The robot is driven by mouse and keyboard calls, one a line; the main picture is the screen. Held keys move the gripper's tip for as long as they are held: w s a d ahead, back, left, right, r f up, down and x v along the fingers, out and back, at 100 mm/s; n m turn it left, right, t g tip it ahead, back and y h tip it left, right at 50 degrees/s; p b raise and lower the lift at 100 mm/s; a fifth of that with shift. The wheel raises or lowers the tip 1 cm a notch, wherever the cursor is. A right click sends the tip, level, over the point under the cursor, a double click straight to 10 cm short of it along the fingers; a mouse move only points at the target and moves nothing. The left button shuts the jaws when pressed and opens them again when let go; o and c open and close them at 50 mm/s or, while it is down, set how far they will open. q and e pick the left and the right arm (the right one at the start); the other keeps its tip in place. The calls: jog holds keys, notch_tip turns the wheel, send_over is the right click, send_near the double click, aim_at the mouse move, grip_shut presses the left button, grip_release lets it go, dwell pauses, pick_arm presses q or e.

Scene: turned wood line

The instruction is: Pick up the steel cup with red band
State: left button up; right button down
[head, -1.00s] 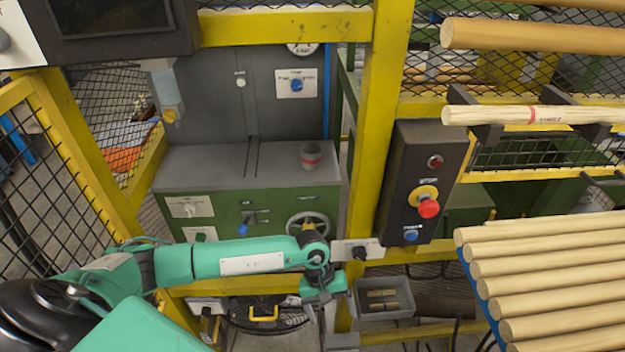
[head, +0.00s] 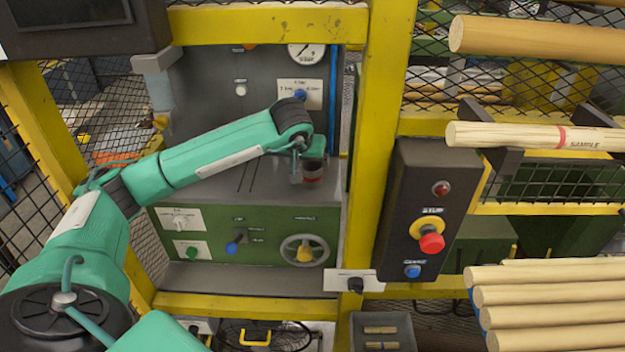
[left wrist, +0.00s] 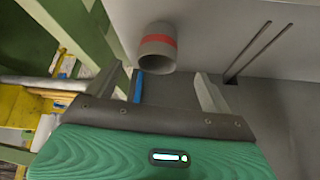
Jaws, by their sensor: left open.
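The steel cup with a red band (head: 313,172) stands on the grey top of the green machine, near its right end. It is partly hidden by my left gripper in the head view. In the left wrist view the grey cup (left wrist: 158,48) shows its open mouth and red band, just beyond the fingertips. My left gripper (head: 298,172) is beside the cup, and in the left wrist view its fingers (left wrist: 160,78) are apart with nothing between them. I see no contact with the cup. My right gripper is not in view.
A yellow post (head: 375,150) stands right of the cup, with a black control box (head: 425,210) beyond it. A blue pipe (head: 332,95) and the grey back panel are behind the cup. The machine top (head: 225,185) left of the cup is clear, with two slots.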

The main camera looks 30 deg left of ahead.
aim_at(308, 172)
pick_arm(q)
jog(key=b+x, duration=0.1)
jog(key=x, duration=0.3)
jog(key=shift+d, duration=0.1)
jog(key=shift+w+f, duration=0.3)
jog(key=shift+f, duration=0.1)
jog(key=shift+w+f+b, duration=0.15)
jog(key=shift+f+b, duration=0.1)
jog(key=shift+b, duration=0.05)
jog(key=b+x, duration=0.1)
jog(key=x, duration=0.2)
jog(key=shift+w+a+f+b, duration=0.2)
jog(key=shift+f+b, duration=0.1)
jog(key=shift+w+a+f, duration=0.15)
jog(key=shift+w+f, duration=0.15)
jog(key=shift+w, duration=0.05)
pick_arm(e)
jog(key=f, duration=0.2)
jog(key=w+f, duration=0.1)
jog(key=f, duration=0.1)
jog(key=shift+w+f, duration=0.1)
pick_arm(q)
jog(key=shift+s+r, duration=0.1)
jog(key=c, duration=1.1)
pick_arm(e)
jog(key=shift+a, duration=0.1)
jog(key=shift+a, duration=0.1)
